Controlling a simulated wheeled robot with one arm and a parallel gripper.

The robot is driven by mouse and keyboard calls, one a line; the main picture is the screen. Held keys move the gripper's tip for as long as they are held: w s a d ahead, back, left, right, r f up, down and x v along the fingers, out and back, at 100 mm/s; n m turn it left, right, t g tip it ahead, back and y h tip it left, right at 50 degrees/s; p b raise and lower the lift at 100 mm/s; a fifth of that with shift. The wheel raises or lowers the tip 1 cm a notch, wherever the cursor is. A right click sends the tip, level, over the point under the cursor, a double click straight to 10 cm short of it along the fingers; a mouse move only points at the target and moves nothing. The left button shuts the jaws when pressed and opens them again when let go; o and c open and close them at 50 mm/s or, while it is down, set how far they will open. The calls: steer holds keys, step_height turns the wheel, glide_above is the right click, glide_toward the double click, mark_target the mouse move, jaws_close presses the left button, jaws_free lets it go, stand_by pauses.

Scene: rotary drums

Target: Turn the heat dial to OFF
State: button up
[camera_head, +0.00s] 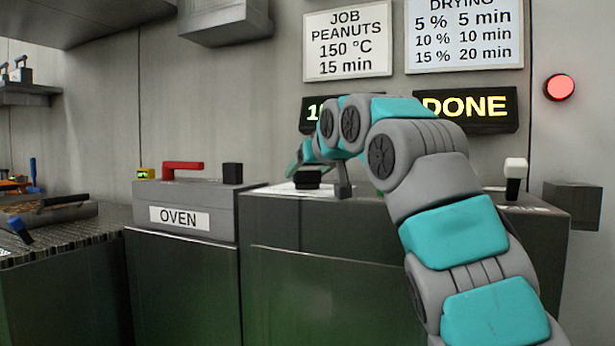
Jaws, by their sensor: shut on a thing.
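The heat dial appears to be the low black round knob (307,181) on the pale panel (283,189) on top of the dark cabinet in the middle. My gripper (320,182) reaches down to it from the right and is shut on it. A grey finger shows on the knob's right side. The other finger is mostly hidden behind the knob and my wrist. The dial's markings, including OFF, are too small and flat to read, so its setting cannot be told.
The OVEN box (185,208) with a red handle (183,166) stands left of the dial. A white-topped lever (515,177) stands on the right. A DONE display (466,108), a partly hidden display (312,113) and a red lamp (559,88) are on the wall. My arm covers the middle right.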

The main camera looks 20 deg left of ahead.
steer(key=shift+y, duration=0.3)
steer(key=o, duration=1.3)
steer(key=shift+b+v, duration=1.1)
steer(key=shift+v, duration=2.8)
steer(key=shift+r, duration=0.1)
steer(key=shift+c, duration=0.2)
